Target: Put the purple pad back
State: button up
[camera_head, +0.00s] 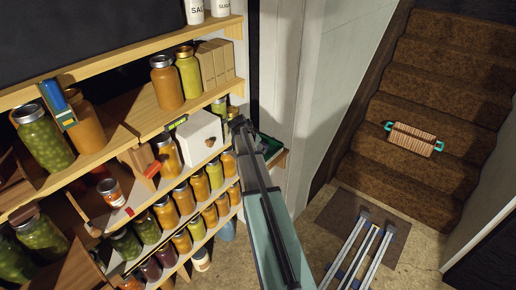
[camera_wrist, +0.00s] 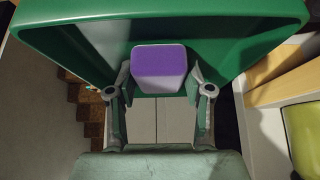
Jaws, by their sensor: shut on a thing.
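The purple pad (camera_wrist: 159,62) shows in the wrist view, a small block with a purple top and a paler face. My gripper (camera_wrist: 159,78) is shut on it, one finger on each side. A green bin (camera_wrist: 62,28) with a broad rim surrounds the pad on the far side. I cannot tell whether the pad touches the bin's floor. In the head view my gripper (camera_head: 240,126) is at the right end of the shelves, beside the green bin (camera_head: 270,148). The pad is hidden there.
Wooden shelves with several jars fill the left. A white box (camera_head: 199,137) stands just left of my gripper. A pale wall (camera_head: 290,75) is close on the right. Carpeted stairs hold a basket (camera_head: 412,139). A yellow-green jar (camera_wrist: 305,130) is near at right in the wrist view.

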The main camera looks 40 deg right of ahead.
jog(key=shift+f, duration=0.15)
jog(key=o, duration=1.1)
